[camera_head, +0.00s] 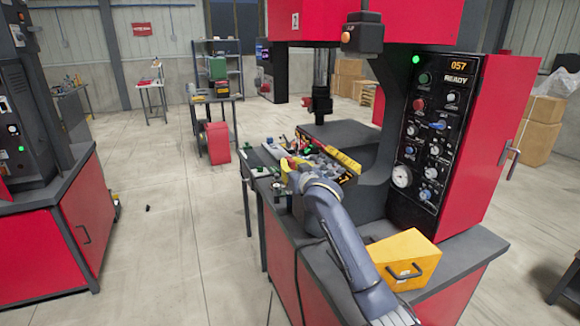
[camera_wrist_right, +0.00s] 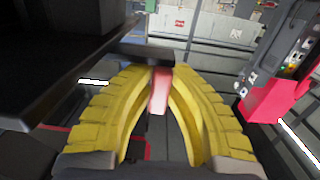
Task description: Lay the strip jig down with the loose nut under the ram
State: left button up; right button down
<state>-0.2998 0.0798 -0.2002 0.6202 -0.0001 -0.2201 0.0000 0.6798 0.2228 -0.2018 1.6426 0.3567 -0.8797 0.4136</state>
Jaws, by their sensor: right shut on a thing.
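My right gripper (camera_head: 288,168) is at the front left of the press, low beside the cluttered bed edge and left of the ram (camera_head: 321,85). In the right wrist view its yellow fingers (camera_wrist_right: 160,80) close on a pink-red piece (camera_wrist_right: 159,92). A dark flat bar (camera_wrist_right: 147,54) lies just beyond the fingertips; the held piece appears to be part of the strip jig, but its full shape is hidden. I cannot make out the loose nut. The ram hangs raised above the dark press bed (camera_head: 345,133). My left gripper is not in view.
A yellow-black guard strip (camera_head: 343,161) edges the bed near my gripper. Small grey and green parts crowd the side table (camera_head: 262,172). An orange box (camera_head: 404,258) stands on the cabinet top at right. The control panel (camera_head: 437,122) reads READY.

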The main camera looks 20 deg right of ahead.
jog(key=shift+f, duration=0.1)
jog(key=c, duration=1.5)
grip_release()
jog(key=shift+o, duration=0.6)
jog(key=shift+s+f, duration=0.1)
jog(key=shift+f, duration=0.05)
